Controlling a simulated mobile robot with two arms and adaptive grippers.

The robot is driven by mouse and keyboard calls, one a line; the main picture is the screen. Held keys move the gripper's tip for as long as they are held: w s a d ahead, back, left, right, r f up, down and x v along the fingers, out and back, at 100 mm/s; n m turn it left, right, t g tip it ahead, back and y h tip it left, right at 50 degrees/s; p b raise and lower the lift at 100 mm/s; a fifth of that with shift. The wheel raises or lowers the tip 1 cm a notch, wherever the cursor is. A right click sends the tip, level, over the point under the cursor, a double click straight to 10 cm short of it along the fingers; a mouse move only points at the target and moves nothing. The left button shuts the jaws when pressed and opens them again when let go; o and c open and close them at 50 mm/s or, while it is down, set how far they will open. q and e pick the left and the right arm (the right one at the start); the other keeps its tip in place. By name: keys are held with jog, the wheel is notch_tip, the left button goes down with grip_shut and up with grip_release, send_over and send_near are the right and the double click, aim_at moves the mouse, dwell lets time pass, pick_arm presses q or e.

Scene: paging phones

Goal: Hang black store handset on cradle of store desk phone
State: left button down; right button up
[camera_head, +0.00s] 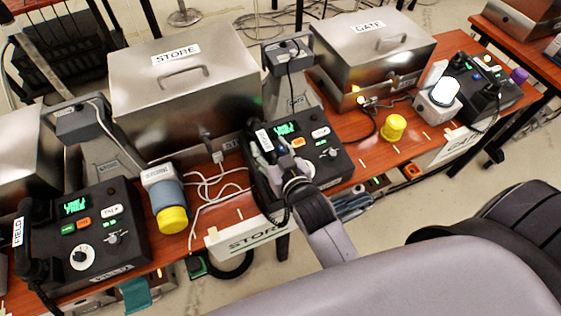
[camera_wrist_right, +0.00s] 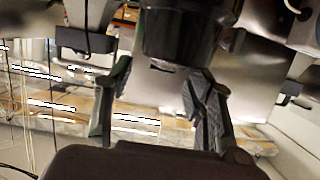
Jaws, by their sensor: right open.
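The store desk phone (camera_head: 325,163) is a black box with a green lit screen, standing on the red-brown table in front of the STORE case. The black store handset (camera_head: 264,141), with a white label, shows at the phone's left side, along the cradle. My gripper and arm cover its lower part, so I cannot tell whether it is fully seated. My right gripper (camera_head: 274,160) is at the handset. In the right wrist view its fingers (camera_wrist_right: 158,105) are spread, with a dark rounded part (camera_wrist_right: 178,38) beyond them, probably the handset's end. My left gripper is not in view.
The field phone (camera_head: 90,235) stands at the left, with its own labelled handset (camera_head: 22,238). A yellow-capped cylinder (camera_head: 172,217) and white cables lie between the phones. The steel STORE case (camera_head: 180,95) rises behind. A yellow knob (camera_head: 393,127) is to the right.

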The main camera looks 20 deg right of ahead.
jog(key=v, duration=0.8)
jog(key=shift+b, duration=0.35)
jog(key=s+d+f+n+g, duration=0.2)
jog(key=s+d+f+g, duration=0.3)
jog(key=s+f+g, duration=0.75)
jog(key=s+f, duration=0.1)
jog(key=f, duration=2)
jog(key=s+d+f+g, duration=0.1)
jog(key=s+d+f, duration=0.2)
jog(key=s+f, duration=1.4)
jog(key=shift+f+h, duration=0.3)
jog(key=shift+s, duration=0.15)
